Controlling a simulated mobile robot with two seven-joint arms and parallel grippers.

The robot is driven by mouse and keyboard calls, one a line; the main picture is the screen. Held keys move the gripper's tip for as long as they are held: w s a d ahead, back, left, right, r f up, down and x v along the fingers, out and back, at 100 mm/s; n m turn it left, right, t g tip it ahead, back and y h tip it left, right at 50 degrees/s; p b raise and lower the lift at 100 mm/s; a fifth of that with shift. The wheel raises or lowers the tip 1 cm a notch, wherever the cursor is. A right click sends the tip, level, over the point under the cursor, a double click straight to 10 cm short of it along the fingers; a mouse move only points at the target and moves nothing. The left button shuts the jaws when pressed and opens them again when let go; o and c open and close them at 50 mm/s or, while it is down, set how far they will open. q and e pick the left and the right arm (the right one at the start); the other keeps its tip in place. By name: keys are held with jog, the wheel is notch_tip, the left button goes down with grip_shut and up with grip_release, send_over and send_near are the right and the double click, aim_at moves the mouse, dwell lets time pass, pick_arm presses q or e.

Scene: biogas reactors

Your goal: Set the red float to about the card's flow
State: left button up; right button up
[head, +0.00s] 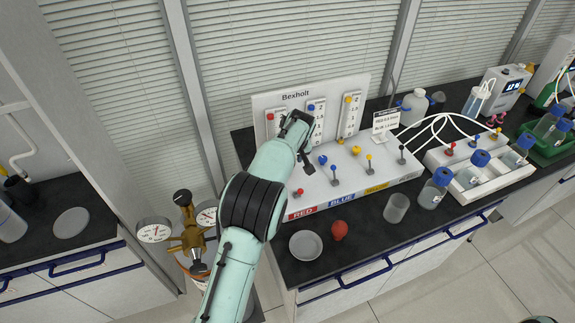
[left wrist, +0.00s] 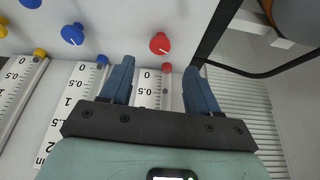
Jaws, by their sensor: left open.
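The white Bexholt flow panel (head: 297,97) carries three upright scales. In the left wrist view, the red knob (left wrist: 159,43) with a white pointer line lies just beyond my fingertips. A small red piece, apparently the red float (left wrist: 166,68), sits beside the 0 of the red scale (left wrist: 148,88). My left gripper (left wrist: 160,66) is open and empty, its blue fingers either side of that scale. In the head view, my left gripper (head: 304,140) covers the red knob and part of the scale. The card (head: 386,121) has small print that seems to say red 0.5.
The blue knob (head: 323,160) and yellow knob (head: 356,150) are close to the right. Levers, including a red one (head: 299,192), stand on the base. A dish (head: 305,245), red bulb (head: 340,230) and beaker (head: 396,208) stand in front. Bottles and tubing fill the right.

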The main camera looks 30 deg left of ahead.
pick_arm(q)
jog(key=v, duration=0.6)
dwell(0.4)
